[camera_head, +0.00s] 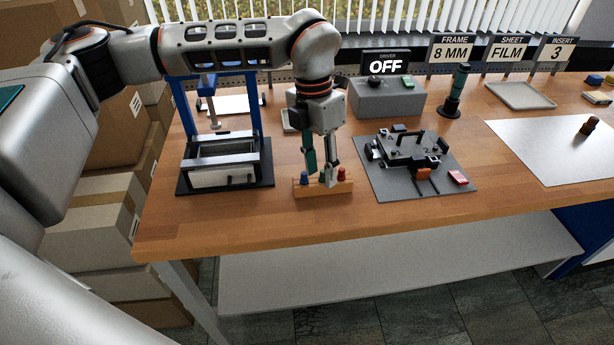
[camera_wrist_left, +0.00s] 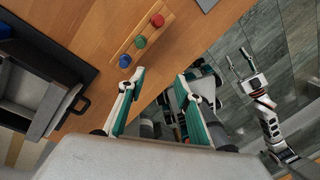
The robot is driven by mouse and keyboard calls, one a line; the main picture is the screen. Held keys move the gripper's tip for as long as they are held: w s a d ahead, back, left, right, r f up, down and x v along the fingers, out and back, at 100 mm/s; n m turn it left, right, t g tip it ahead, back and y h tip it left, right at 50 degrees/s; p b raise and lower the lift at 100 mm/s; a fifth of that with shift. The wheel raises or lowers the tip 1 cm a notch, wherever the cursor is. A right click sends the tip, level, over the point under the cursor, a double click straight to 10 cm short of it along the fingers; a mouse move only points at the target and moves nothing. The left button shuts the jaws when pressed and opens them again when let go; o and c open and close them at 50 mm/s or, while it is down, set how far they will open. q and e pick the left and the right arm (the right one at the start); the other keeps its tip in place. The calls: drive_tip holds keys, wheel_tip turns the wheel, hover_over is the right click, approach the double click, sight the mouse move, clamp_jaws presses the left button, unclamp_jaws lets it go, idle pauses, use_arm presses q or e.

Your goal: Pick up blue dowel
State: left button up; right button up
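The blue dowel (camera_head: 304,178) stands at the left end of a small wooden rack (camera_head: 322,190). A red dowel (camera_head: 341,173) stands at its right end. In the left wrist view the blue dowel (camera_wrist_left: 124,61), a green dowel (camera_wrist_left: 140,42) and the red dowel (camera_wrist_left: 157,20) stand in a row. The green one is hidden behind my gripper in the head view. My left gripper (camera_head: 321,174) points down by the rack. In the wrist view it (camera_wrist_left: 160,74) is open and empty, with the blue dowel beyond the left finger. My right gripper (camera_wrist_left: 238,58) appears open, over the floor.
A blue-framed press (camera_head: 222,160) stands left of the rack. A grey mat (camera_head: 385,188) with a black fixture (camera_head: 408,150) lies to the right. A grey driver box (camera_head: 388,98) sits behind. The table's front edge is close to the rack.

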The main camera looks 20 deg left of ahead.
sight(304, 173)
use_arm(q)
drive_tip(key=shift+n+t+y, duration=0.4)
drive_tip(key=shift+y, duration=0.3)
drive_tip(key=a, duration=0.1)
drive_tip(key=w+a+r, duration=0.1)
drive_tip(key=a, duration=0.1)
drive_tip(key=w+a, duration=0.1)
drive_tip(key=shift+w+a+r, duration=0.25)
drive_tip(key=shift+a+r, duration=0.05)
drive_tip(key=shift+r, duration=0.1)
drive_tip(key=f, duration=0.7)
drive_tip(key=shift+w+a+f, duration=0.15)
drive_tip(key=shift+w+f, duration=0.05)
clamp_jaws()
